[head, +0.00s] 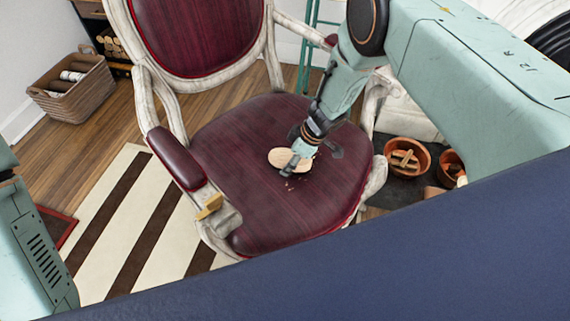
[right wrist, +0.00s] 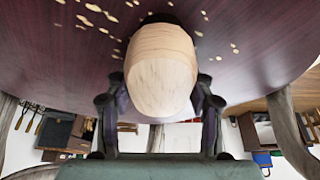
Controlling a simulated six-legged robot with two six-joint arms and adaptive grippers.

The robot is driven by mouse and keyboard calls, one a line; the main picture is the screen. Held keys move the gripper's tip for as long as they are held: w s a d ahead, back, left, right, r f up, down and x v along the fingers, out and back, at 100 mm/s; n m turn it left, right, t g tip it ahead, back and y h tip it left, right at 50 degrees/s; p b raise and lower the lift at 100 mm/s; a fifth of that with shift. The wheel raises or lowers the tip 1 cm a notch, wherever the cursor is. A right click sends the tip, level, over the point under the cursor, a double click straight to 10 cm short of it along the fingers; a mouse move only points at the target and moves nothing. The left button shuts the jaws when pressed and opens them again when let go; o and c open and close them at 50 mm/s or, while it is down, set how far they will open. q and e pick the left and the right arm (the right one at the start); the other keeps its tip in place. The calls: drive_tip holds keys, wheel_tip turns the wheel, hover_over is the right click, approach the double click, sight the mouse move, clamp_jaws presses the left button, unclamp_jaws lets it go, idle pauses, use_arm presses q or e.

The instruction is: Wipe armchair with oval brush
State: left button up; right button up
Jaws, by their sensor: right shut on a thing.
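The armchair (head: 235,205) has a dark red seat and back with a worn whitish wooden frame. My right gripper (head: 292,166) is over the middle of the seat, shut on the pale wooden oval brush (head: 283,157). In the right wrist view the brush (right wrist: 160,65) sits between the two fingers (right wrist: 160,105), with its dark underside at the seat surface; whether it touches cannot be told. Small pale crumbs (right wrist: 95,12) lie on the seat around it, and a few show by the brush in the head view (head: 289,184). My left gripper is not in view; only part of my left arm shows.
A wicker basket (head: 72,90) with rolled items stands at the far left. A striped rug (head: 130,225) lies left of the chair. Terracotta pots (head: 407,157) stand on a dark mat at the right. A small tan object (head: 209,207) is at the front of the left armrest.

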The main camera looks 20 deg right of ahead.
drive_tip(key=shift+w+d+f+b, duration=0.15)
drive_tip(key=shift+w+d, duration=0.25)
drive_tip(key=shift+d, duration=0.45)
drive_tip(key=shift+w+d+r+b, duration=0.1)
drive_tip(key=shift+w+d+b, duration=0.2)
drive_tip(key=shift+d, duration=0.5)
drive_tip(key=shift+w+d, duration=0.4)
drive_tip(key=shift+d, duration=0.4)
drive_tip(key=shift+w+d, duration=0.4)
drive_tip(key=shift+d, duration=0.4)
drive_tip(key=shift+w+d+b, duration=0.3)
drive_tip(key=shift+w+d, duration=0.05)
drive_tip(key=shift+d, duration=0.4)
drive_tip(key=shift+w+d+b, duration=0.25)
drive_tip(key=shift+w+d, duration=0.05)
drive_tip(key=shift+d, duration=0.45)
wheel_tip(320, 180, up, 6)
drive_tip(key=p, duration=0.5)
drive_tip(key=shift+p, duration=0.4)
wheel_tip(320, 180, up, 3)
drive_tip(key=p, duration=0.3)
